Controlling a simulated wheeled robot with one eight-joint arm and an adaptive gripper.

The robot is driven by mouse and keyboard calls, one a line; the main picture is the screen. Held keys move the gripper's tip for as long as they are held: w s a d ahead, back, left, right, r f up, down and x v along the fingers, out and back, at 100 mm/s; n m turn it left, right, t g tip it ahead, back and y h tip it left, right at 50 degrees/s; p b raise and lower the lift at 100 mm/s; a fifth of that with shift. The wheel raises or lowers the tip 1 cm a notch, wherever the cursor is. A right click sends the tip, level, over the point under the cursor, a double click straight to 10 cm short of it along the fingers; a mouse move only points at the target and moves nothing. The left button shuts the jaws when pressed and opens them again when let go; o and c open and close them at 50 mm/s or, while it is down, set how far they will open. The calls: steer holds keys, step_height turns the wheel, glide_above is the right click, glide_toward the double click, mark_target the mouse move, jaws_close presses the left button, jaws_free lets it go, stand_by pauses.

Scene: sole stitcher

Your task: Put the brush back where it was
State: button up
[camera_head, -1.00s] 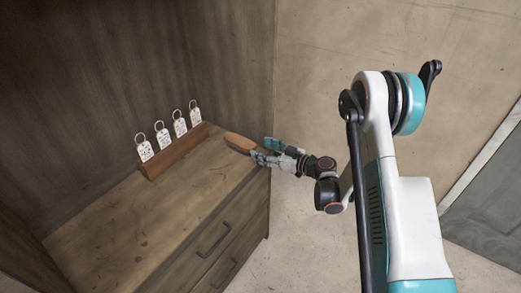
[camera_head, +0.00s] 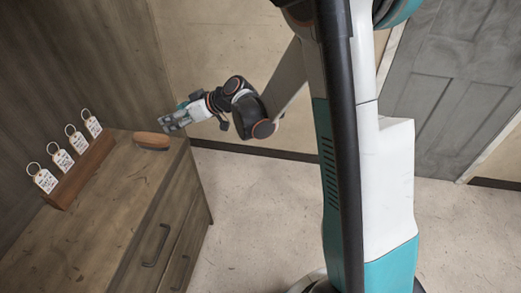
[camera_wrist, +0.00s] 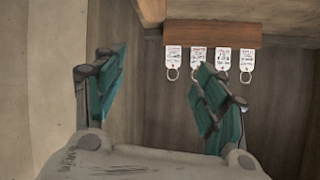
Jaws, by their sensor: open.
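The brush (camera_head: 152,140) shows as a brown, rounded oblong lying on the wooden cabinet top, near its far right edge. Its bristles cannot be made out. My gripper (camera_head: 172,122) is just to the right of and beyond the brush in the head view, apart from it and seemingly higher. In the wrist view my gripper (camera_wrist: 160,82) has its two teal fingers spread wide with nothing between them.
A wooden rack (camera_head: 82,172) with several white key tags stands along the cabinet's back; it appears inverted in the wrist view (camera_wrist: 212,33). The cabinet top (camera_head: 95,232) is clear in front. Cabinet walls rise behind and a grey door (camera_head: 450,85) is at right.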

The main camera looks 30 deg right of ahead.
steer(key=s+d+r+m+g+h, duration=0.15)
steer(key=s+r, duration=0.25)
steer(key=s, duration=0.4)
steer(key=s+d+r+m+h, duration=0.2)
steer(key=s+d+r+h, duration=0.1)
steer(key=s+r, duration=0.3)
steer(key=s+d+m+h, duration=0.2)
steer(key=s+d, duration=0.2)
steer(key=s, duration=0.5)
steer(key=s+d+f+m+h, duration=0.1)
steer(key=s+d, duration=0.3)
steer(key=s, duration=0.4)
steer(key=shift+s+m+h, duration=0.35)
steer(key=shift+h, duration=0.4)
